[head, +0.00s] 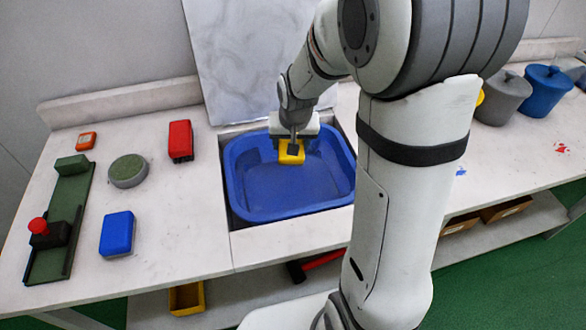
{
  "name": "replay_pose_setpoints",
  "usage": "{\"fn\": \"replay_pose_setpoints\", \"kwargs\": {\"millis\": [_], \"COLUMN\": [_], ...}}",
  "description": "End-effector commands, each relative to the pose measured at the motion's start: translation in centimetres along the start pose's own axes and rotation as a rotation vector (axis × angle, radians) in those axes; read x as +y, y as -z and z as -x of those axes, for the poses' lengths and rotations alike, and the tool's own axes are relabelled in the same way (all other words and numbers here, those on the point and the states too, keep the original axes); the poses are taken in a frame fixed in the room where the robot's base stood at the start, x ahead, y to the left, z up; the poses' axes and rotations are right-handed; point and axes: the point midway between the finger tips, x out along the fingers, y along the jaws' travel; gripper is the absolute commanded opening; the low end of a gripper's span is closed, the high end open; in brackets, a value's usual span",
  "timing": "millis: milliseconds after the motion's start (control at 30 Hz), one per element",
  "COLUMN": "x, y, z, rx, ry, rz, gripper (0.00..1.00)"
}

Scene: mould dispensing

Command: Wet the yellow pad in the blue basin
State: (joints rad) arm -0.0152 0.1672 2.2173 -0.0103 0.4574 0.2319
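The blue basin (262,197) is set into the white counter at the middle of the head view. The yellow pad (291,154) is at the basin's back part, right below my gripper (292,143). My gripper points down, and its fingers appear closed on the pad's upper side. I cannot tell whether the pad touches the basin floor or hangs a little above it. The basin's inside looks plain blue, and a water level is hard to make out. My arm hides part of the counter to the right of the basin.
On the left counter are a red block (180,140), a blue block (117,233), a round green-topped thing (128,171), a small orange block (86,141) and a dark green rail (50,262). Grey (502,98) and blue (546,90) lidded pots stand right. A marbled panel (245,55) rises behind.

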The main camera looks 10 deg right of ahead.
Motion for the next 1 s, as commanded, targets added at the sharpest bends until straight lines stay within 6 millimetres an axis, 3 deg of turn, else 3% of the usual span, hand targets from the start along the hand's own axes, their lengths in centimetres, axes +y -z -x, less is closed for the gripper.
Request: {"fn": "replay_pose_setpoints", "kwargs": {"millis": [567, 1000], "x": [0.0, -0.2], "y": [0.1, 1.2], "z": [0.2, 3.8], "rx": [0.001, 0.002], "ry": [0.000, 0.000], "rz": [0.000, -0.001], "gripper": [0.41, 0.41]}}
